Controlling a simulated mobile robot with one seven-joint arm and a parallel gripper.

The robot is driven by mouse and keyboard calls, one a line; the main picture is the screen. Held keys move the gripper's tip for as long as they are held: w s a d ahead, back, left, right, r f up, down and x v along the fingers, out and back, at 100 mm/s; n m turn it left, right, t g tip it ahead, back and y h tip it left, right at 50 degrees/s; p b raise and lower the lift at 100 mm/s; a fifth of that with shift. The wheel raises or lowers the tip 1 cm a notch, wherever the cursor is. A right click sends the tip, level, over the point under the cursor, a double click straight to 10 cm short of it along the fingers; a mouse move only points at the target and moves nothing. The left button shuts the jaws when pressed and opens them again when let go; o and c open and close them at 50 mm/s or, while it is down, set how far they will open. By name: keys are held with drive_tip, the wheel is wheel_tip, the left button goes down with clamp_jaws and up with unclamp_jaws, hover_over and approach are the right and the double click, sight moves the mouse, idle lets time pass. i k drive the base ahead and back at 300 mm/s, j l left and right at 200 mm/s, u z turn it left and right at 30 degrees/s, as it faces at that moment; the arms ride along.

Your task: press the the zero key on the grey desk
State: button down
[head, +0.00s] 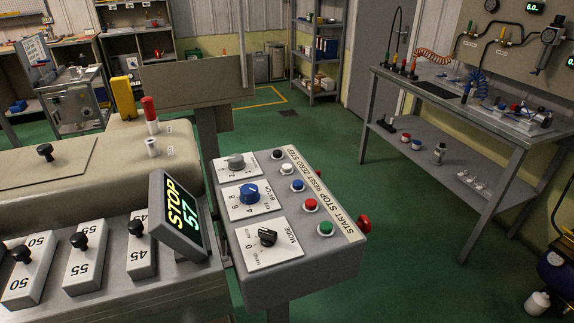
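The grey desk (292,283) is a sloped control box right of the display. Its pale label strip (320,192) reads START, STOP, RESET, ZERO, STEP from near to far. A row of round keys runs beside the strip: green (325,229), red (310,205), blue (297,186), white and black (277,153). The white key (286,169) is fourth from the near end, in line with the word ZERO, so it is the zero key. Nothing covers it. My gripper is not in view.
Three knobs, grey (236,162), blue (249,194) and black (267,237), sit left of the keys. A red mushroom button (364,224) sticks out of the desk's right side. A tilted display (181,216) reads STOP 57. Green floor (400,240) is clear to the right.

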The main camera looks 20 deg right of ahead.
sight(286, 167)
drive_tip(key=k+l+z, duration=0.1)
drive_tip(key=l+z, duration=0.25)
drive_tip(key=l, duration=0.2)
drive_tip(key=l+z, duration=0.35)
drive_tip(key=l, duration=0.2)
